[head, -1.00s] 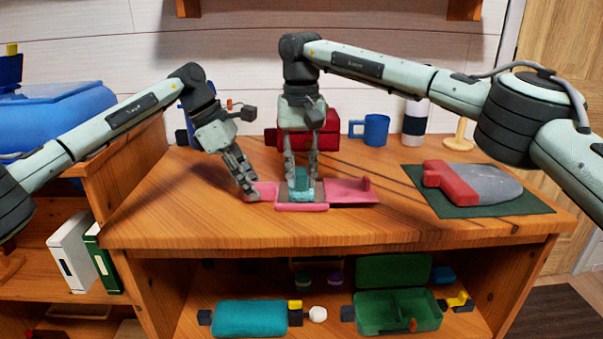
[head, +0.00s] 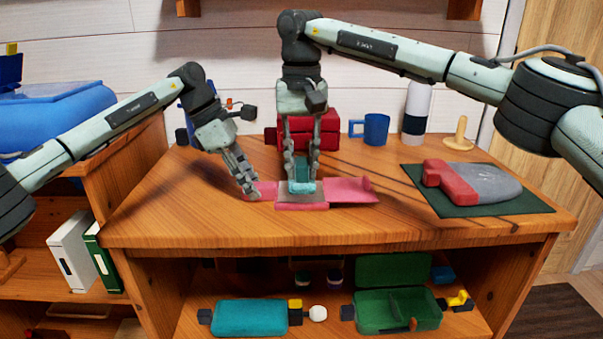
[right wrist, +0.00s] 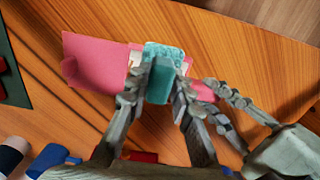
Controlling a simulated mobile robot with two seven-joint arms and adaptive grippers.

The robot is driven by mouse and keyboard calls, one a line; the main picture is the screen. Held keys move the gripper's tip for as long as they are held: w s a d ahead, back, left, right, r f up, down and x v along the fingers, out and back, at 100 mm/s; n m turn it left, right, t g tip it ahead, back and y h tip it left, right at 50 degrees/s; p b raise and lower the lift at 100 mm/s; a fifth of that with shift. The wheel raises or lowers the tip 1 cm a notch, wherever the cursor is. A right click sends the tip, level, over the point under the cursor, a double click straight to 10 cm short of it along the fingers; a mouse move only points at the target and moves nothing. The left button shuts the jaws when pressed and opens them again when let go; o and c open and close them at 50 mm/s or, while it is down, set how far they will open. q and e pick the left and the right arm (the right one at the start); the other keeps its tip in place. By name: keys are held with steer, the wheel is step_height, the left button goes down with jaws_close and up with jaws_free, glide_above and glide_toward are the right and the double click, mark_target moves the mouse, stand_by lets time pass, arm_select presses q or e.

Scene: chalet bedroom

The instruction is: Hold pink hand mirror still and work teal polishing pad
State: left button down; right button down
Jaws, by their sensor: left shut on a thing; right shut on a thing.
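The pink hand mirror (head: 348,190) lies flat on the wooden desk, its wide pink part to the right and a pink end to the left. It also shows in the right wrist view (right wrist: 92,62). My left gripper (head: 250,193) is shut on the mirror's left end. My right gripper (head: 301,172) points down, shut on the teal polishing pad (head: 301,187). The pad is over the middle of the mirror and hides part of its face; whether it touches is hard to tell. In the right wrist view the pad (right wrist: 159,82) sits between the fingers.
A dark green mat (head: 505,208) with a red and grey object (head: 480,183) lies at the right. A red box (head: 325,128), a blue mug (head: 375,129) and a white-and-black bottle (head: 416,112) stand behind. The desk front is clear. Shelves below hold several boxes.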

steer(key=shift+r, duration=2.45)
arm_select(q)
steer(key=c, duration=1.2)
jaws_free()
steer(key=shift+r, duration=0.1)
